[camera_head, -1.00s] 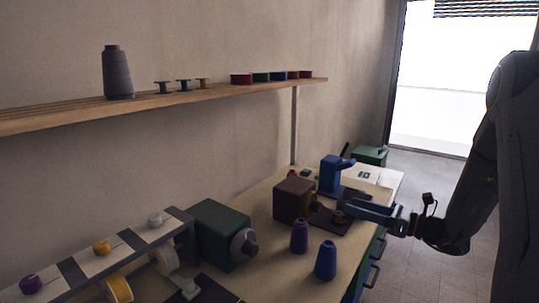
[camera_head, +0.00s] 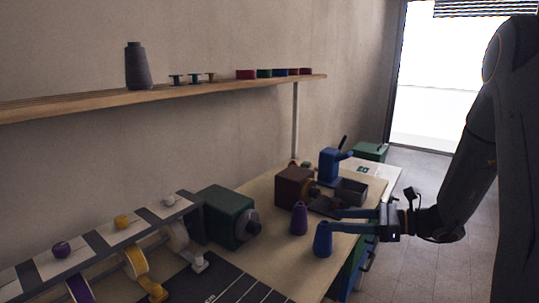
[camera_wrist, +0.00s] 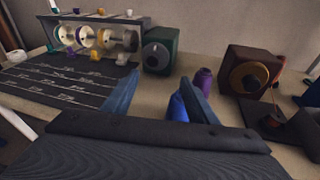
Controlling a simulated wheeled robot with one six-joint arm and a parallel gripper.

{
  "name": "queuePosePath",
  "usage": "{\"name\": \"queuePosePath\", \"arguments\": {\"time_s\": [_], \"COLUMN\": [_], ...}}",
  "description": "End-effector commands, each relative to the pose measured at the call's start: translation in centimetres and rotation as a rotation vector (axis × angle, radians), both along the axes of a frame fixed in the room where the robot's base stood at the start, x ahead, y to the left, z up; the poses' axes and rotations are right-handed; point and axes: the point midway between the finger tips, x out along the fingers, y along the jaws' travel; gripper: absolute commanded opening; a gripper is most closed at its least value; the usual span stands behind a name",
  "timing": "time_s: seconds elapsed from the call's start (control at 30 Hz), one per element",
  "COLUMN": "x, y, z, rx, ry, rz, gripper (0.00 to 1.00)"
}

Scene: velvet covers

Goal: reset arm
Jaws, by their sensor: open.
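My gripper (camera_head: 336,220) reaches in from the right over the front edge of the workbench, its two fingers spread apart. In the wrist view the fingers frame an open gap (camera_wrist: 155,98). A blue thread cone (camera_head: 322,241) stands upright on the bench, close to the lower finger; in the wrist view the blue cone (camera_wrist: 177,110) shows beside the right finger, partly hidden. I cannot tell whether they touch. A purple cone (camera_head: 298,219) stands just beyond it and also shows in the wrist view (camera_wrist: 203,82).
A green motor box (camera_head: 226,213) and a spool rack (camera_head: 120,240) are at left. A wooden shelf (camera_head: 150,96) runs above. Free floor (camera_head: 480,225) lies right.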

Motion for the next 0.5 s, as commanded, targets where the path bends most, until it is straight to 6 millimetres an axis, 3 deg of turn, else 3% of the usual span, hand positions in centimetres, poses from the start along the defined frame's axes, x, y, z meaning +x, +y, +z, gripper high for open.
{"name": "queuePosePath", "arguments": {"time_s": [0.17, 0.3, 0.4, 0.5], "x": [-4.3, -9.5, -14.2, -18.1], "y": [3.9, 6.3, 7.0, 6.2], "z": [-1.6, -3.6, -5.4, -7.1], "rx": [-0.18, -0.385, -0.577, -0.768], "ry": [-0.032, -0.099, -0.194, -0.324], "rz": [0.197, 0.428, 0.656, 0.897], "gripper": [0.53, 0.53, 0.53, 0.53]}}
